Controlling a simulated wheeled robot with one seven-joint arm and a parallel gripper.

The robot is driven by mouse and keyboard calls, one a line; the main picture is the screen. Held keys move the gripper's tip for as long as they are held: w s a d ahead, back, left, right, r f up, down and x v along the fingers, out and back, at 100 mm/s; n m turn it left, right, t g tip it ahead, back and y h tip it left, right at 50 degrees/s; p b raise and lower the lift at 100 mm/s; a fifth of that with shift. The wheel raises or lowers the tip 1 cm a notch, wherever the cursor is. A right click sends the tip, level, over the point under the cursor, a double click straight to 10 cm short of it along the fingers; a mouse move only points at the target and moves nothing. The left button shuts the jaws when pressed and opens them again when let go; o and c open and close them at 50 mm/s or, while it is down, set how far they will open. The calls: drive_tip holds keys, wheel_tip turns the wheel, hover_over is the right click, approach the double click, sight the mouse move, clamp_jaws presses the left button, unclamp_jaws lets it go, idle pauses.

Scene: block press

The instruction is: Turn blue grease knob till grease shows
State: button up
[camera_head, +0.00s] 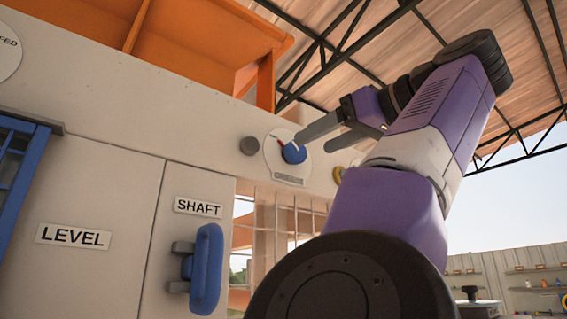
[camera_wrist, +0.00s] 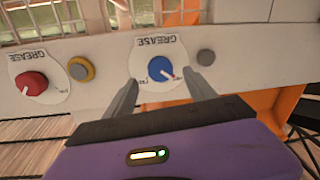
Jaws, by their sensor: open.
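The blue grease knob (camera_head: 294,153) sits on a round white dial plate on the pale machine panel. It also shows in the wrist view (camera_wrist: 161,69), upside down, with a white pointer line and a red mark near its lower right edge. My gripper (camera_head: 316,140) is open in front of the knob, with one finger on each side of it in the wrist view. I cannot tell whether the fingers touch it. The plate (camera_wrist: 150,50) reads GREASE. No grease can be made out in either view.
A red knob (camera_wrist: 32,84) on another GREASE plate, a yellow-ringed button (camera_wrist: 81,69) and a grey button (camera_head: 250,146) share the panel. Below are a barred opening (camera_head: 300,212), a blue SHAFT handle (camera_head: 207,268) and a LEVEL label (camera_head: 73,237). An orange hopper (camera_head: 190,40) rises above.

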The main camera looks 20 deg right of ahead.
sight(299, 151)
drive_tip(key=p+x, duration=0.1)
drive_tip(key=x, duration=0.4)
drive_tip(key=shift+p, duration=0.35)
drive_tip(key=shift+s, duration=0.1)
drive_tip(key=c, duration=1.4)
